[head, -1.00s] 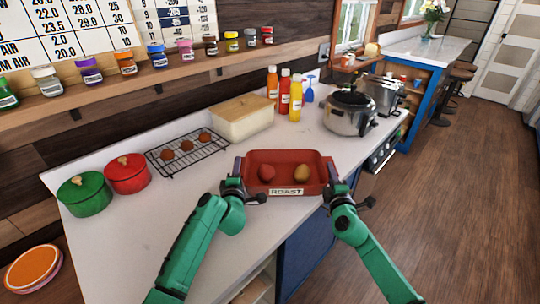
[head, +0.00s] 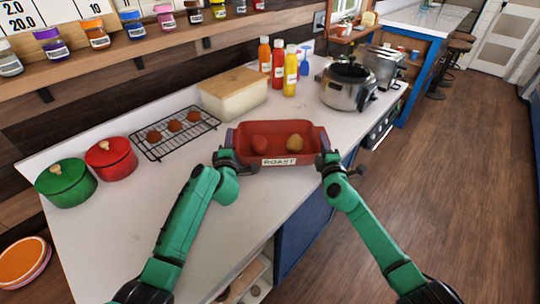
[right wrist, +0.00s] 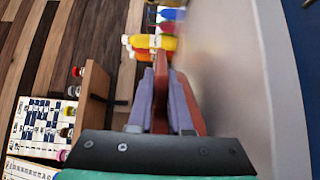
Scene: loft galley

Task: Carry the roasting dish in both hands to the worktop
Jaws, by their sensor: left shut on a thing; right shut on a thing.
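The red roasting dish (head: 310,153), labelled ROAST, is level in the head view, over the near edge of the white worktop (head: 150,225). A red round item (head: 260,143) and a tan one (head: 295,142) lie in it. My left gripper (head: 229,146) is shut on its left end and my right gripper (head: 325,153) on its right end. In the right wrist view my right gripper's fingers (right wrist: 160,90) straddle the dish's red wall (right wrist: 160,75). I cannot tell whether the dish's underside touches the worktop.
A wire rack (head: 178,152) with several brown buns, a cream bin (head: 233,103), a red pot (head: 111,160) and a green pot (head: 66,184) stand left of the dish. Bottles (head: 290,76) and a steel cooker (head: 346,92) stand behind. The worktop's front left is clear.

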